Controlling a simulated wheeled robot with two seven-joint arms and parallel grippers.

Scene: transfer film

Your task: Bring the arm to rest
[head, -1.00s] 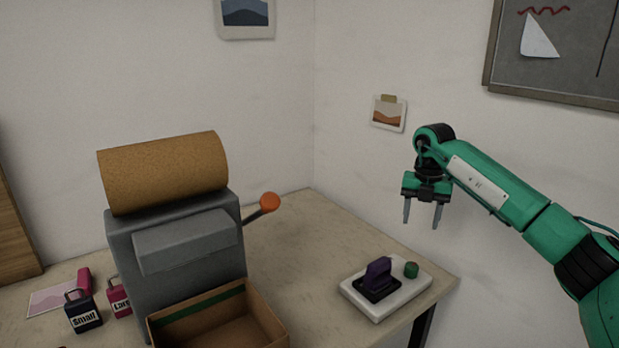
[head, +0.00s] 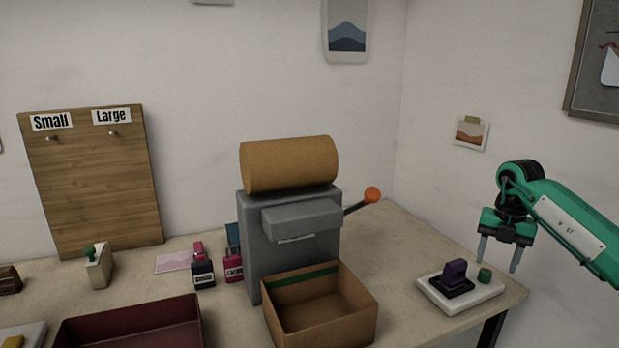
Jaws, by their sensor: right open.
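My right gripper (head: 498,262) hangs from the green right arm (head: 570,222) at the right side of the head view. Its two grey fingers point down and stand apart, with nothing between them. It is in front of the bare wall, near the right end of the table (head: 408,240), close to a white tray (head: 462,305) as seen in the picture. It does not appear to touch anything. My left gripper is not in view.
A grey machine (head: 258,245) with a brown roll (head: 290,165) and orange-knobbed lever (head: 372,195) stands mid-table. A cardboard box (head: 358,318) is before it. A dark red tray (head: 75,335), small tagged items (head: 203,275) and a wooden board (head: 95,185) are left.

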